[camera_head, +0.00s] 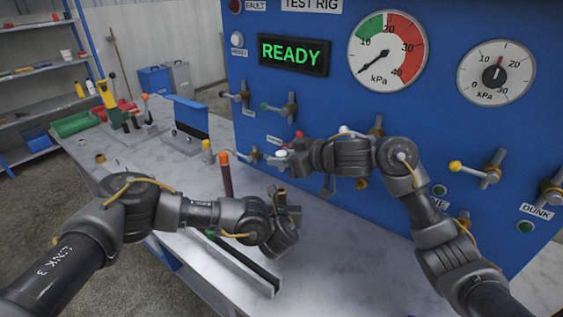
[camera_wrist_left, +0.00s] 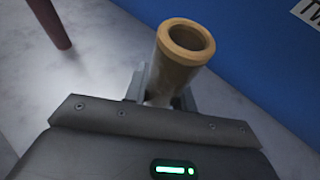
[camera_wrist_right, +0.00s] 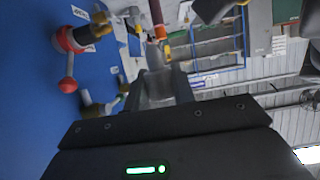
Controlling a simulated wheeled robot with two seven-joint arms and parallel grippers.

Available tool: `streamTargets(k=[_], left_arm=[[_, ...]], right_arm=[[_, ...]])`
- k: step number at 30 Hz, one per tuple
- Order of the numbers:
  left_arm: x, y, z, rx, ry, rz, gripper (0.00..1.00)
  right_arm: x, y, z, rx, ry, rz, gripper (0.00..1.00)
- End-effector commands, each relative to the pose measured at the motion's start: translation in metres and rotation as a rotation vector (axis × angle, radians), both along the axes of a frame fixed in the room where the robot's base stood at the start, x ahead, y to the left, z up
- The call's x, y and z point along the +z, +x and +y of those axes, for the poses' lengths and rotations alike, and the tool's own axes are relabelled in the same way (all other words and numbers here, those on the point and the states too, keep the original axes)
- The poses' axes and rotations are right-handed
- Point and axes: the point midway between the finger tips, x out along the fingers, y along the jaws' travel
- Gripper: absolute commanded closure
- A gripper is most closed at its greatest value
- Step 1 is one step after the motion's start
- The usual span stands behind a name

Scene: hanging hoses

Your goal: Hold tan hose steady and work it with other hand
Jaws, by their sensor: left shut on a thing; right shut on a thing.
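The tan hose (camera_wrist_left: 165,70) stands between the fingers of my left gripper (camera_wrist_left: 160,92) in the left wrist view. Its open, ringed end points up past the fingertips, and the rest is hidden below. In the head view my left gripper (camera_head: 287,207) is shut above the bench, in front of the rig. My right gripper (camera_head: 287,160) is shut at a pale-tipped part (camera_head: 281,154) close to the rig's panel, up and behind the left one. In the right wrist view a pale, stubby part (camera_wrist_right: 155,56) shows between its fingers; I cannot tell what it is.
The blue test rig (camera_head: 340,90) carries valve levers, gauges and a READY display (camera_head: 293,54). A dark red post with an orange cap (camera_head: 225,175) stands on the bench (camera_head: 330,265) just left of the grippers. A dark channel (camera_head: 235,262) lies below. The right front of the bench is clear.

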Motion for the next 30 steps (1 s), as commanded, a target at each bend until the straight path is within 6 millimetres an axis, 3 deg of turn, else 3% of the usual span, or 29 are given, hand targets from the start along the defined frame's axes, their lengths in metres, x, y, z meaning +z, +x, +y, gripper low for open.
streamTargets(k=[4,5,11,22,30], left_arm=[[0.0,0.0,0.0,0.0,0.0,0.0,0.97],[0.0,0.0,0.0,0.0,0.0,0.0,0.72],[0.0,0.0,0.0,0.0,0.0,0.0,0.48],[0.002,-0.007,0.0,0.001,-0.003,0.003,0.48],[0.019,-0.054,0.002,-0.002,-0.005,0.007,0.48]], right_arm=[[0.0,0.0,0.0,0.0,0.0,0.0,0.97],[0.0,0.0,0.0,0.0,0.0,0.0,0.97],[0.0,0.0,0.0,0.0,0.0,0.0,0.97],[0.0,0.0,0.0,0.0,0.0,0.0,0.97],[0.0,0.0,0.0,0.0,0.0,0.0,0.97]])
